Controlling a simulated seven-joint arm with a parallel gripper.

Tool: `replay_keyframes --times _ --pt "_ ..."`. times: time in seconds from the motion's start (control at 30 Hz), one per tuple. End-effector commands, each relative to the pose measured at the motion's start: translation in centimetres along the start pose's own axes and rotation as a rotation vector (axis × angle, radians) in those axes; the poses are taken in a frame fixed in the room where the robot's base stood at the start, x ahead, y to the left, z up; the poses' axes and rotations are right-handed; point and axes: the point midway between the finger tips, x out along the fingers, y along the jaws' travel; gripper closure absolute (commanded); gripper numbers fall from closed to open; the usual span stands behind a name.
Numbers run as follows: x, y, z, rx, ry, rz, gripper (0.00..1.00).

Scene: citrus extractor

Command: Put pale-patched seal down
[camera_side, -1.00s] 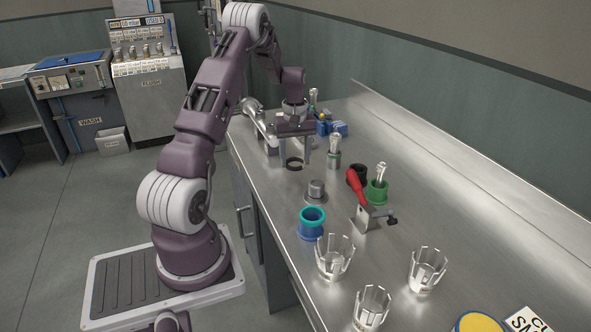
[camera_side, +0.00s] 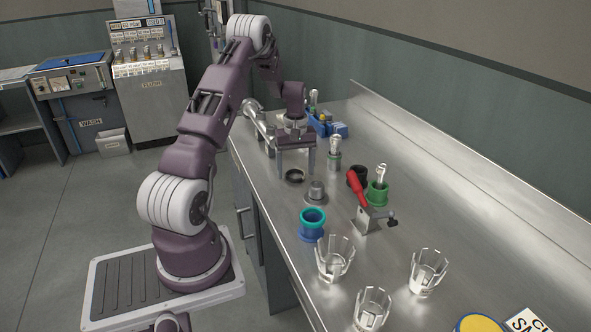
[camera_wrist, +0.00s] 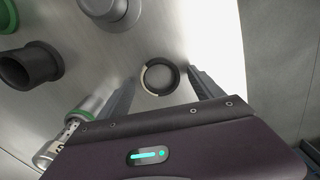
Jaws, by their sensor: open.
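The pale-patched seal (camera_side: 294,176) is a black ring lying flat on the steel bench. In the wrist view the seal (camera_wrist: 160,77) shows a pale patch on its left side. My gripper (camera_side: 295,172) is open above the bench. In the wrist view its two fingers (camera_wrist: 158,78) stand apart on either side of the seal, with visible gaps. Nothing shows between the fingers except the seal on the bench below. The exact height of the fingertips over the bench is hard to tell.
A grey stepped metal piece (camera_side: 316,192) stands just in front of the seal. A blue and teal cup (camera_side: 312,225), a red-handled clamp (camera_side: 357,188), a green holder (camera_side: 377,193) and a black cup (camera_wrist: 32,65) are nearby. Clear crown-shaped cups (camera_side: 334,260) stand at the front.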

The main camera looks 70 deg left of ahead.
Motion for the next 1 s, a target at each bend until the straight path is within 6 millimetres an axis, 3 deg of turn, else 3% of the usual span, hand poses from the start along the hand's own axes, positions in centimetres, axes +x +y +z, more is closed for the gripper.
replay_keyframes --times 0.3,0.53,0.63,0.67,0.73,0.83,0.9,1.0 --pt "-8.0 0.1 -0.1 0.001 0.006 0.004 0.24" --pt "-11.7 0.1 0.1 0.003 0.002 0.002 0.24" --pt "-14.1 1.2 2.0 0.062 0.020 0.020 0.24" --pt "-15.4 1.8 3.3 0.102 0.032 0.032 0.24" --pt "-19.2 3.2 8.1 0.239 0.069 0.068 0.24" --pt "-24.4 3.5 17.1 0.491 0.135 0.131 0.24" --pt "-26.9 2.0 23.7 0.682 0.186 0.177 0.24" --pt "-28.5 -2.2 31.7 0.953 0.267 0.243 0.24"
